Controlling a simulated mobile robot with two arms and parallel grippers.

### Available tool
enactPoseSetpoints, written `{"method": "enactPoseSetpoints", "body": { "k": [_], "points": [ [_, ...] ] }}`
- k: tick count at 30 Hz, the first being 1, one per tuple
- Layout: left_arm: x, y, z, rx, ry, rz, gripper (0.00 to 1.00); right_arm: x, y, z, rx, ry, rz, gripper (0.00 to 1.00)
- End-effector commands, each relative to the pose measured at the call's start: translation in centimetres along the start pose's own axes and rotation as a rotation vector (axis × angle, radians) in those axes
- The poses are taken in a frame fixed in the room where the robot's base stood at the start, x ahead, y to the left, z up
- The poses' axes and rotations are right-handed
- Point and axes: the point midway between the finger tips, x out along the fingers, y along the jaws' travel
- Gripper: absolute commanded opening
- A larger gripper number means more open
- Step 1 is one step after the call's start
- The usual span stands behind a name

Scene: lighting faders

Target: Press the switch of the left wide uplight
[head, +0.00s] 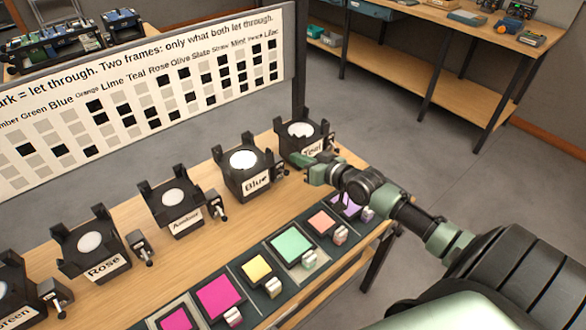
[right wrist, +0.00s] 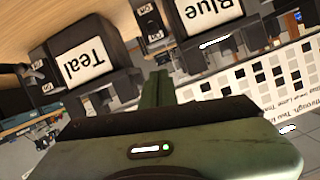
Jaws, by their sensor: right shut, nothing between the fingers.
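A row of black uplights with round white lenses runs along the wooden table. Their labels read Green (head: 12,298), Rose (head: 90,250), one that looks like Amber (head: 176,208), Blue (head: 247,170) and Teal (head: 302,143). I cannot tell which is the left wide one. Small switches stand beside them, at Rose (head: 143,250), Amber (head: 217,208) and Blue (head: 280,172). My right gripper (head: 308,160) is shut and empty in front of Teal, right of Blue's switch; contact is unclear. In the right wrist view its green fingers (right wrist: 155,90) are below the Teal (right wrist: 90,60) and Blue (right wrist: 207,18) labels. My left gripper is out of view.
Coloured gel squares, such as a mint one (head: 292,247) and a pink one (head: 219,297), lie in a dark strip along the front edge, with small pale blocks. A chart board (head: 150,90) stands behind the uplights. A workbench (head: 450,50) is at the back right.

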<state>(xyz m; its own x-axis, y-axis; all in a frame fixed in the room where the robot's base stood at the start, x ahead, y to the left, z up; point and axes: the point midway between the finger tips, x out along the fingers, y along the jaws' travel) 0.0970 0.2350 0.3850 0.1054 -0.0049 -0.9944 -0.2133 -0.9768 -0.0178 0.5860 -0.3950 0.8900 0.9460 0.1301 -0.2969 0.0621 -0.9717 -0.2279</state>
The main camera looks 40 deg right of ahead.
Motion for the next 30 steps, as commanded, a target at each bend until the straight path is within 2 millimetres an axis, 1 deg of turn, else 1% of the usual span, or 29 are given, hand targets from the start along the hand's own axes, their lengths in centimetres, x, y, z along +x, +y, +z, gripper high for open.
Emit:
{"method": "enactPoseSetpoints", "body": {
  "k": [1,3,6,10,15,24,30],
  "points": [
    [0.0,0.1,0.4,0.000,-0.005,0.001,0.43,1.0,0.0,-0.2,0.003,0.003,0.000,0.00],
    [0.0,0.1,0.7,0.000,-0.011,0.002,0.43,2.1,0.0,-0.2,0.001,0.003,0.000,0.00],
    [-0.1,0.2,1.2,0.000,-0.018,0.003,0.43,2.3,0.0,1.9,0.002,-0.004,0.001,0.00],
    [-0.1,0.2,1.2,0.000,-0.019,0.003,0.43,2.7,0.0,3.2,0.002,-0.001,0.000,0.00],
    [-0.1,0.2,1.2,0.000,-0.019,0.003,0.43,2.8,0.0,3.8,0.000,0.001,0.001,0.00],
    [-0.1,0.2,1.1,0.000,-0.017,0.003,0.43,2.8,0.0,4.0,0.000,0.000,0.000,0.00],
    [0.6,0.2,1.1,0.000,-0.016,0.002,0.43,2.4,0.4,5.9,-0.002,-0.003,0.000,0.00]
  ]
}}
